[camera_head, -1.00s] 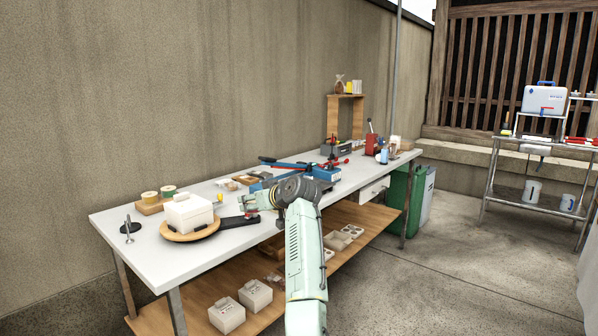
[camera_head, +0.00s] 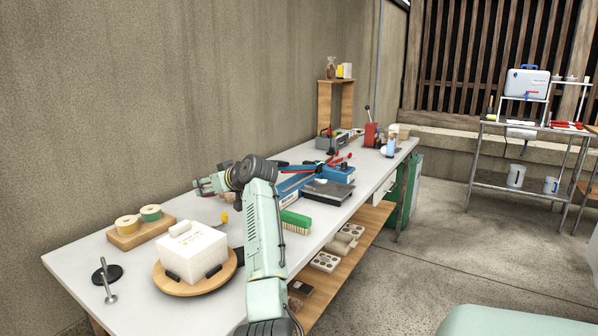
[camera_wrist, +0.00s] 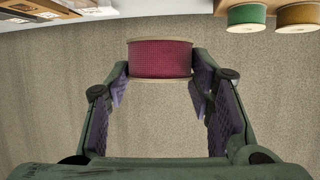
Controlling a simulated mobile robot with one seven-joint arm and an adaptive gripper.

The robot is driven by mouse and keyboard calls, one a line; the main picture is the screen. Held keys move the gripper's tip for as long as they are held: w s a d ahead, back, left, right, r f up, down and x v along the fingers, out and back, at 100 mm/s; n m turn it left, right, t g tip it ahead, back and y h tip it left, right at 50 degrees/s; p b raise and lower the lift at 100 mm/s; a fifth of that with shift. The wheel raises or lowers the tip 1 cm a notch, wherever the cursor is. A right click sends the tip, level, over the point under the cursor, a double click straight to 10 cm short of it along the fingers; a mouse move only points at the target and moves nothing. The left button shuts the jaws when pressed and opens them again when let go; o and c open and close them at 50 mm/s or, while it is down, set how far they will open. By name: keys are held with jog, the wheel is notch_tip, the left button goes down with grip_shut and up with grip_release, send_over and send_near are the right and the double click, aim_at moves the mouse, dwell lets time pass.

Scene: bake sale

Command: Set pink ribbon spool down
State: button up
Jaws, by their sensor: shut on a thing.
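The pink ribbon spool (camera_wrist: 160,60), dark pink with pale rims, sits between the fingertips of my gripper (camera_wrist: 160,78) in the wrist view. My gripper is shut on it. A wooden spool holder (camera_head: 128,241) with a gold spool (camera_head: 126,223) and a green spool (camera_head: 151,212) lies left of my gripper. Both spools also show at the wrist view's top right.
A white box (camera_head: 193,255) on a round wooden board (camera_head: 190,288) and a black stand with a metal peg (camera_head: 108,278) occupy the front left.

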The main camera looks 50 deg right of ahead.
jog(key=shift+w+d+f, duration=0.1)
jog(key=shift+w+f, duration=0.1)
jog(key=shift+f, duration=0.1)
notch_tip(320, 180, down, 9)
jog(key=shift+s+f+p, duration=0.1)
jog(key=shift+p, duration=0.7)
